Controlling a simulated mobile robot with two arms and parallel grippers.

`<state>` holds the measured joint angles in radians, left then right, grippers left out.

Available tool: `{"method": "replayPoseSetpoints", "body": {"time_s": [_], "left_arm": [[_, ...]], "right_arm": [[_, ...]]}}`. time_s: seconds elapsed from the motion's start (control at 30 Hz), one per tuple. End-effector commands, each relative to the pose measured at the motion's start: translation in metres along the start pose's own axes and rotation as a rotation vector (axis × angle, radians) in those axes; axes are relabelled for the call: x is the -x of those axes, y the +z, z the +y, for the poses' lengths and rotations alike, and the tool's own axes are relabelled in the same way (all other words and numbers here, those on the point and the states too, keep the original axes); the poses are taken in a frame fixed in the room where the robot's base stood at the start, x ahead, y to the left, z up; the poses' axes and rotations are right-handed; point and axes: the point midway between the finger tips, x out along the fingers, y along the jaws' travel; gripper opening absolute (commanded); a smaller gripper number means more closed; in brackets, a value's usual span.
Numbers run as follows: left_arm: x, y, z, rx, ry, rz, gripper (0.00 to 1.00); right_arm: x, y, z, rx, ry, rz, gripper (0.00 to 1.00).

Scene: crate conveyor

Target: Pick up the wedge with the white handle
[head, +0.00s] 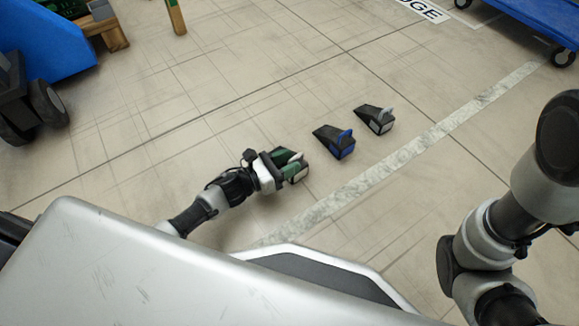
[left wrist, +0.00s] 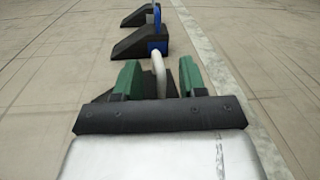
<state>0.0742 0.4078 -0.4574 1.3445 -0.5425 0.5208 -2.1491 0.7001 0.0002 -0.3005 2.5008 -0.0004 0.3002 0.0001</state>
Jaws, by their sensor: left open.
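The wedge with the white handle stands on the floor, mostly hidden by my left gripper in the head view. Its white handle (left wrist: 159,72) rises between the green fingers in the left wrist view, and parts of its black body (left wrist: 173,82) show around it. My left gripper (head: 289,165) is open, with a finger on each side of the handle and a visible gap to each. My right gripper is out of view; only part of my right arm shows at the right of the head view.
A black wedge with a blue handle (head: 335,143) stands just beyond, and one with a grey handle (head: 376,121) beyond that. A pale floor stripe (head: 440,128) runs beside them. A blue cart (head: 527,22) is at top right. Open floor lies left of the wedges.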

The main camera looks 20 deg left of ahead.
Motion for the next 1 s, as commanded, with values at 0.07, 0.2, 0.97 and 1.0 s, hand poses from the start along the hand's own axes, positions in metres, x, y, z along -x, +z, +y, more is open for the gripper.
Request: {"method": "replayPoseSetpoints", "body": {"time_s": [0.07,0.2,0.97,1.0], "left_arm": [[-0.0007,0.0004,-0.0002,0.001,0.0,0.0,0.41],[-0.0004,0.0006,-0.0003,0.001,0.0,0.0,0.4],[-0.0004,0.0013,0.0002,0.0,0.001,-0.001,0.0],[-0.0003,0.0014,0.0003,0.0,0.001,-0.001,0.0]], "right_arm": [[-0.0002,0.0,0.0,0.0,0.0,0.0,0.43],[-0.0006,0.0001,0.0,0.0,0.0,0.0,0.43],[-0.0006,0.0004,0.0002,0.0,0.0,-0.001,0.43],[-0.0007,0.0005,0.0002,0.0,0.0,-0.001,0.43]]}}
